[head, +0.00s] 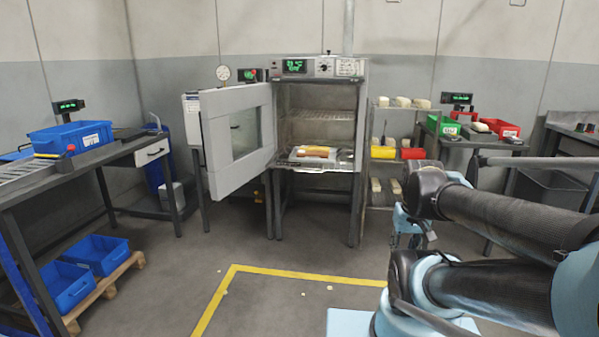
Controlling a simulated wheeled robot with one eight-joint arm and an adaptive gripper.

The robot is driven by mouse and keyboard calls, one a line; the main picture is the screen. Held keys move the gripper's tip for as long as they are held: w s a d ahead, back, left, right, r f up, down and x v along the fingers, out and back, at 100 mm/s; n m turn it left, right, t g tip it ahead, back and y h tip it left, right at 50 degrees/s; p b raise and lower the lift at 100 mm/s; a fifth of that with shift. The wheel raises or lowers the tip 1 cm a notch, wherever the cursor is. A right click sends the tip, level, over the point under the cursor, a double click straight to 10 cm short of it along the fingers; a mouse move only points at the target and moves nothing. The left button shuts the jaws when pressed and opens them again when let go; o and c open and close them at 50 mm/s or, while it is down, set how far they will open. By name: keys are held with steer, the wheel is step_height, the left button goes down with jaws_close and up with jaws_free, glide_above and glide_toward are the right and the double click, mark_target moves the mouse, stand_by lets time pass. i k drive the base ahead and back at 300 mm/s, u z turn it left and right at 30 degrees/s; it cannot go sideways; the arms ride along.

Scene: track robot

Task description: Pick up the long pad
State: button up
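A long orange-tan piece (315,151), which looks like a long pad, lies on a light tray (340,160) on the lower level of an open oven (320,68). It is small in the picture, and I cannot tell its exact shape or whether other pieces lie beside it. My arm is folded at the right, well apart from the oven. I cannot make out my gripper or its fingertips.
The oven door (237,137) stands open to the left. A rack with pale pads (402,102) and yellow and red bins (383,152) stands right of the oven. A left bench holds a blue bin (72,138).

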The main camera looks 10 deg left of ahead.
mark_target(318, 155)
steer(key=u, duration=0.05)
steer(key=k, duration=0.65)
steer(key=u, duration=0.4)
steer(key=i, duration=2.05)
steer(key=z, duration=0.85)
steer(key=i, duration=0.4)
steer(key=z, duration=0.1)
